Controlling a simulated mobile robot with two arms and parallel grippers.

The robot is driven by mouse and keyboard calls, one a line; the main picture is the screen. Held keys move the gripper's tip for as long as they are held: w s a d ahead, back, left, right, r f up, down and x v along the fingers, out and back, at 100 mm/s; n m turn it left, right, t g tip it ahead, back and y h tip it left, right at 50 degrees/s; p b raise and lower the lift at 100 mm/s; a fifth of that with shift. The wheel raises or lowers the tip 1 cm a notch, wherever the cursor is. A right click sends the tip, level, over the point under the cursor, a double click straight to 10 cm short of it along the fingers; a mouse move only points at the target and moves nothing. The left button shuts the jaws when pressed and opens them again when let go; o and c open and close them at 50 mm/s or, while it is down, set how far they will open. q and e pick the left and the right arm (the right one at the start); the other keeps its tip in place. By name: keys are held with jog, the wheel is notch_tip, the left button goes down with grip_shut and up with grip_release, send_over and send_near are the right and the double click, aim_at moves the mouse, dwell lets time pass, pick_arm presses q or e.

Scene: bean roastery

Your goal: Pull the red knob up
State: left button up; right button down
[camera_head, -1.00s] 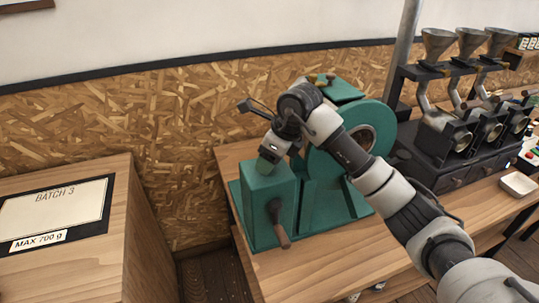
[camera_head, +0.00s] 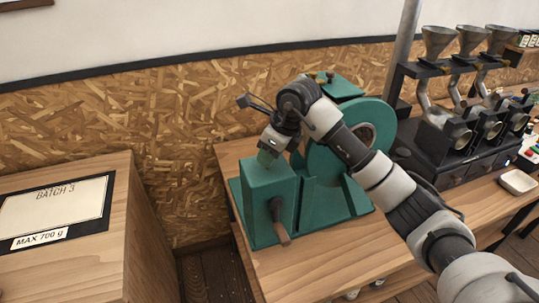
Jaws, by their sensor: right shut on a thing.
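The teal green machine (camera_head: 270,208) stands on the wooden table, with a box-shaped front part and a round drum (camera_head: 376,115) behind it. My right gripper (camera_head: 266,160) points down at the top of the box part. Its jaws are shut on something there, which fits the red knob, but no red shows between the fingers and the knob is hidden. My left gripper is not in view.
A wooden bin (camera_head: 125,220) with a "BATCH 3" label stands at the left. A dark rack of funnels (camera_head: 437,42) stands at the right, with a small white dish (camera_head: 517,181) in front. A grey post (camera_head: 403,50) rises behind the machine.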

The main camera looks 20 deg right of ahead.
jog(key=shift+r, duration=0.85)
jog(key=shift+w, duration=0.1)
jog(key=c, duration=0.8)
grip_release()
jog(key=shift+d+r, duration=0.15)
jog(key=shift+r, duration=0.2)
jog(key=b+v, duration=0.1)
jog(key=v, duration=0.4)
jog(key=b+v, duration=0.1)
jog(key=v, duration=0.4)
jog(key=shift+s, duration=0.25)
